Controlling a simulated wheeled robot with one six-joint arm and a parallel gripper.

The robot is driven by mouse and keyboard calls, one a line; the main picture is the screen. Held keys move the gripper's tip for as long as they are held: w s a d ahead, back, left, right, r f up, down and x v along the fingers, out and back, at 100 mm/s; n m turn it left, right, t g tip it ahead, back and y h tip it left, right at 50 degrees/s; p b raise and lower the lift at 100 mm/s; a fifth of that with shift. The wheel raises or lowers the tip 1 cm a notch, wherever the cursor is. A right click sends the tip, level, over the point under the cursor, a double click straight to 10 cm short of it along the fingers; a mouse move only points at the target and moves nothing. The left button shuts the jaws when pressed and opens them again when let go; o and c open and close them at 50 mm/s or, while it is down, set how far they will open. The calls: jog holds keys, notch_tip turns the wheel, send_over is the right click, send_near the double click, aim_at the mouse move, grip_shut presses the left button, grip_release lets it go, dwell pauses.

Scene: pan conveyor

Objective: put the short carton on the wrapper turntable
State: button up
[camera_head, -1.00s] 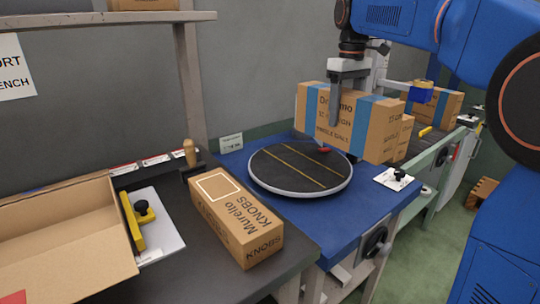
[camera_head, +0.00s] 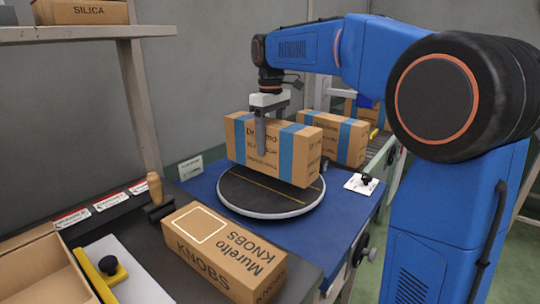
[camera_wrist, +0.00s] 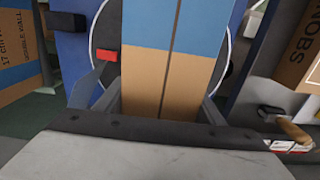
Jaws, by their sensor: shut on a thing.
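A brown carton with blue bands (camera_head: 262,150), marked Dynamo, is held upright by my gripper (camera_head: 264,128), whose fingers are closed across its upper part. The wrist view shows the same carton (camera_wrist: 160,85) between the jaws. The carton is over the rear part of the wrapper turntable (camera_head: 240,200), a round dark disc with a pale rim and a yellow line. I cannot tell whether its underside touches the disc. Part of the turntable rim also shows in the wrist view (camera_wrist: 94,25), with a red block (camera_wrist: 106,54) near it.
A second blue-banded carton (camera_head: 335,140) stands behind on the conveyor (camera_head: 378,152). A Murello Knobs carton (camera_head: 225,255) lies on the dark bench in front of the turntable. An open box (camera_head: 40,280) and a yellow-edged fixture (camera_head: 98,275) are at lower left. A shelf post (camera_head: 140,105) rises at left.

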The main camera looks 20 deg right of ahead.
aim_at(271, 122)
jog(key=shift+f, duration=2.05)
jog(key=shift+f, duration=0.1)
jog(key=o, duration=1.6)
notch_tip(271, 122, up, 12)
jog(key=shift+r, duration=0.1)
